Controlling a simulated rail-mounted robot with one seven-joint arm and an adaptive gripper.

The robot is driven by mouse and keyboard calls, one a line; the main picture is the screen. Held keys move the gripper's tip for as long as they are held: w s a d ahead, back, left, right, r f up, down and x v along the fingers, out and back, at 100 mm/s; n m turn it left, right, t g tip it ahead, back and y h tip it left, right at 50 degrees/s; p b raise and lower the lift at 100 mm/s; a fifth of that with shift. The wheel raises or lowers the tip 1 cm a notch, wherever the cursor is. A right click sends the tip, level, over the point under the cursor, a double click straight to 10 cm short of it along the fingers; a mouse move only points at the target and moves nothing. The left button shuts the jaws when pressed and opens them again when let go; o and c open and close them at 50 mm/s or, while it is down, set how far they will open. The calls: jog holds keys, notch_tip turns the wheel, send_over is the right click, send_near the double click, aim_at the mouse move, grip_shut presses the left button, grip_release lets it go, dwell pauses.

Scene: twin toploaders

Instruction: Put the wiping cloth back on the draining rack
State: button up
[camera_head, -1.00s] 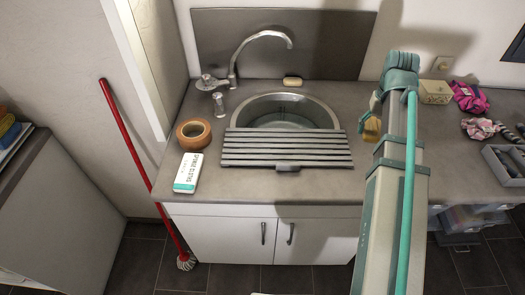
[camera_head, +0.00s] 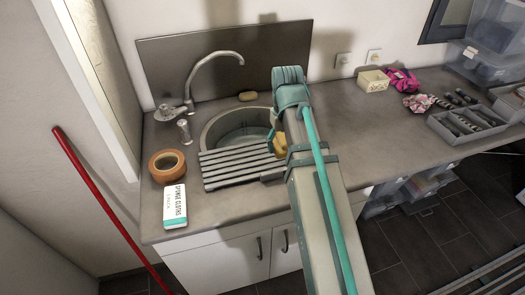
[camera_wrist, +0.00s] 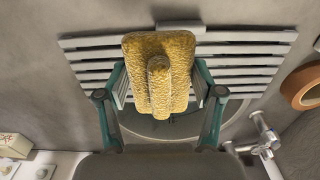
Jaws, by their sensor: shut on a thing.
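The wiping cloth (camera_wrist: 178,45) is yellow, textured and folded, and it is pinched between the fingers of my gripper (camera_wrist: 160,82). In the head view a small part of the cloth (camera_head: 281,145) shows beside my gripper, mostly hidden by my arm. The draining rack (camera_head: 232,166) is grey and slatted and lies across the front of the sink basin. Its right end is hidden behind my arm. In the wrist view the rack (camera_wrist: 245,62) lies behind the cloth. I cannot tell whether the cloth touches it.
The round sink (camera_head: 215,135) and curved tap (camera_head: 200,75) are behind the rack. A roll of brown tape (camera_head: 166,166) and a sponge cloths pack (camera_head: 174,206) stand left. Soap (camera_head: 248,96) lies behind the basin. A grey tray (camera_head: 470,124) is far right.

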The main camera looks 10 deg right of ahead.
jog(key=w, duration=0.1)
jog(key=w+a+f, duration=0.1)
jog(key=w+a+p, duration=0.1)
jog(key=w, duration=0.1)
jog(key=shift+f, duration=0.2)
jog(key=p, duration=0.1)
send_over(264, 158)
jog(key=f, duration=0.4)
jog(key=shift+s+d+f, duration=0.25)
jog(key=shift+s+f, duration=0.1)
jog(key=shift+s, duration=0.05)
jog(key=shift+w+a+f+p, duration=0.25)
jog(key=shift+w+f+p, duration=0.2)
jog(key=shift+f, duration=1.8)
jog(key=shift+f, duration=0.2)
jog(key=o, duration=1.2)
